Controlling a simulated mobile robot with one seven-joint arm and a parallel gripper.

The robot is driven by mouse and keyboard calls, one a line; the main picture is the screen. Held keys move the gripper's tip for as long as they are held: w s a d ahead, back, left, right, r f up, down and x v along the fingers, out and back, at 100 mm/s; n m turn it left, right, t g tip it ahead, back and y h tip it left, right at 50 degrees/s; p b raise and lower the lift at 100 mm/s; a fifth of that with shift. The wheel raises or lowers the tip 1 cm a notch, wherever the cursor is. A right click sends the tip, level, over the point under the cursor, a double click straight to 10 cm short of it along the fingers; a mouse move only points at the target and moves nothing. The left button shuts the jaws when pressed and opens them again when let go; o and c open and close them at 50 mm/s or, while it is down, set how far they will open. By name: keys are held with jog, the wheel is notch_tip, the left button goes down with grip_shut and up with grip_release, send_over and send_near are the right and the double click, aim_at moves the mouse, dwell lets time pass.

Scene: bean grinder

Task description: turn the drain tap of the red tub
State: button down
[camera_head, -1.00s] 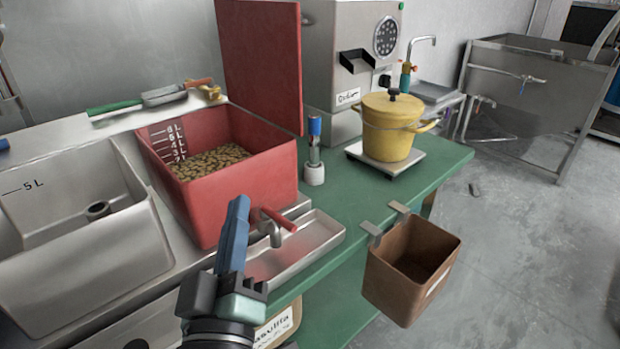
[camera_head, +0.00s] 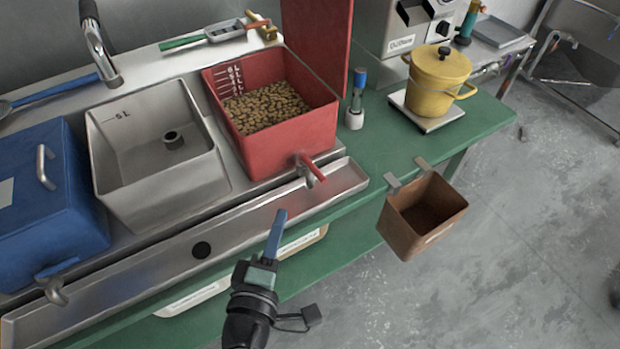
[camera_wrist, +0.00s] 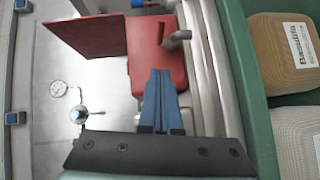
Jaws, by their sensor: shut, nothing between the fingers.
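The red tub (camera_head: 290,135) holds brown beans (camera_head: 264,108) and stands on the counter; its side also shows in the wrist view (camera_wrist: 150,60). Its drain tap (camera_head: 311,170) sticks out low on the front, with a red lever handle and a metal spout over the steel trough. In the wrist view the tap (camera_wrist: 174,40) lies above the fingertips. My gripper (camera_head: 279,218) has blue fingers shut together with nothing between them. In the head view it is in front of the trough, below and left of the tap, apart from it.
The steel trough (camera_head: 120,270) runs along the counter front. A steel tub (camera_head: 170,190) and a blue tub (camera_head: 35,220) stand to the left. A brown bin (camera_head: 422,215) hangs from the green table edge at right. A yellow pot (camera_head: 438,85) stands behind.

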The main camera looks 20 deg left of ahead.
jog(key=p, duration=0.1)
send_near(311, 170)
jog(key=w+a, duration=0.3)
jog(key=shift+w+d+f+p, duration=0.3)
jog(key=shift+w+d+p, duration=0.3)
jog(key=shift+w, duration=0.25)
jog(key=shift+w+d+f, duration=0.2)
jog(key=shift+w+d, duration=0.15)
jog(key=shift+w, duration=0.05)
